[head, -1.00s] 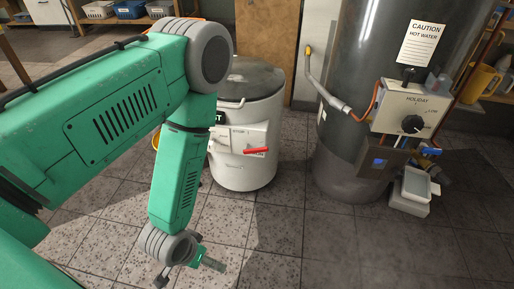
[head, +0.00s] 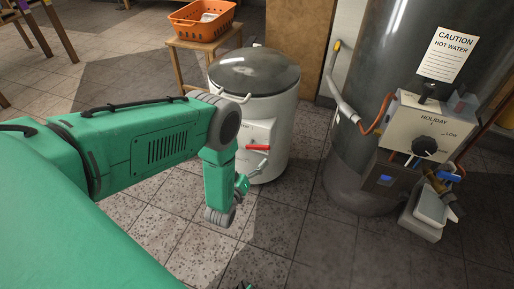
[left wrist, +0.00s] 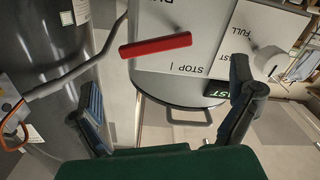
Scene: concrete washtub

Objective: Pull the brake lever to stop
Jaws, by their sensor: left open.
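The brake lever (head: 257,147) is a red bar on the white front panel of a round white tub (head: 268,100) with a dark lid. In the left wrist view the red lever (left wrist: 156,45) lies nearly level, slightly tilted, beside upside-down "STOP" lettering. My left gripper (head: 242,184) is just below and left of the lever in the head view. In the left wrist view its two fingers (left wrist: 165,105) are spread wide, with nothing between them. The lever is beyond the fingertips and apart from them.
A grey hot water tank (head: 380,120) with a control box (head: 433,125) and hose stands right of the tub. An orange basket (head: 202,20) sits on a wooden stool behind. The tiled floor in front is clear.

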